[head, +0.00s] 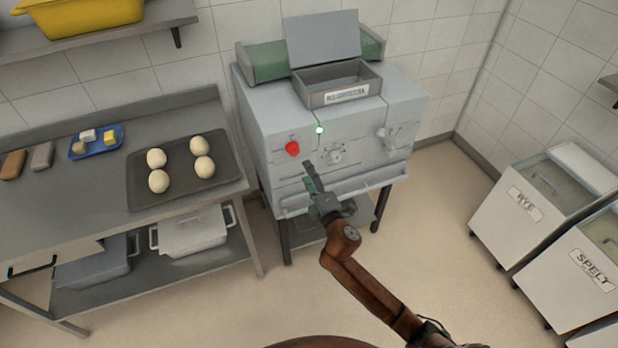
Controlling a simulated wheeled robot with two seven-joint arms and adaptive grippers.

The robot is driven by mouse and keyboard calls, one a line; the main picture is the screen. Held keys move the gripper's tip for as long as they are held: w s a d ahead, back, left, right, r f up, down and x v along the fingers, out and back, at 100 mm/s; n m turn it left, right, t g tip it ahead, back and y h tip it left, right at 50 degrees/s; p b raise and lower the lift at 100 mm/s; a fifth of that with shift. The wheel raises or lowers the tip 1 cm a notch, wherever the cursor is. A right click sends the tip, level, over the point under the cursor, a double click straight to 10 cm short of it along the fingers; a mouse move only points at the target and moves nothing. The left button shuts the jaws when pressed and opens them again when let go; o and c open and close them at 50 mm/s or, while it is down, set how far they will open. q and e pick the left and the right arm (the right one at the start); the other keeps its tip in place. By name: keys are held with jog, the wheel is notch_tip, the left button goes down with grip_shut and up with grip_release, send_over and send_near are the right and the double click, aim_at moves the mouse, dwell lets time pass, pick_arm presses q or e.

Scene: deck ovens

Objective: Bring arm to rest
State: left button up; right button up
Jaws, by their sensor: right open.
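My right arm comes in from the bottom right and reaches up to the front of a grey machine on legs (285,170). My right gripper (312,176) is open and empty, in front of the machine's front panel, below a red knob (292,149). Whether its fingers touch the panel I cannot tell. A small green light (320,130) glows on the panel, above a dial (335,156). My left gripper is not in view.
A steel table (60,215) at left holds a dark tray (180,194) with several dough balls (156,158) and a blue tray (76,153). Bins marked RYE (500,225) and SPELT (560,280) stand at right. The floor between is clear.

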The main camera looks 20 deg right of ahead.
jog(key=shift+s, duration=0.55)
jog(key=d+f+m+g, duration=0.2)
jog(key=d+f+g, duration=0.15)
jog(key=f, duration=1.15)
jog(key=s+d+f+m+g, duration=0.2)
jog(key=s+f, duration=0.3)
jog(key=f, duration=0.6)
jog(key=s+d+f+m+g+h, duration=0.1)
jog(key=s+d+f+m+g, duration=0.1)
jog(key=s+f, duration=0.65)
jog(key=s+d+f+m+g, duration=0.2)
jog(key=s+d+f, duration=0.1)
jog(key=f, duration=1)
jog(key=s+d+f+m+g, duration=0.1)
jog(key=s+f+m+g, duration=0.1)
jog(key=s+f, duration=1.1)
jog(key=s+f+m+g, duration=0.2)
jog(key=s+f, duration=0.2)
jog(key=s, duration=0.8)
jog(key=s+a+f+m+g, duration=0.1)
jog(key=s+f, duration=0.3)
jog(key=s, duration=0.9)
jog(key=s+f+m+g, duration=0.3)
jog(key=s+f, duration=0.1)
jog(key=s, duration=0.9)
jog(key=shift+a+m, duration=0.35)
jog(key=shift+m, duration=0.05)
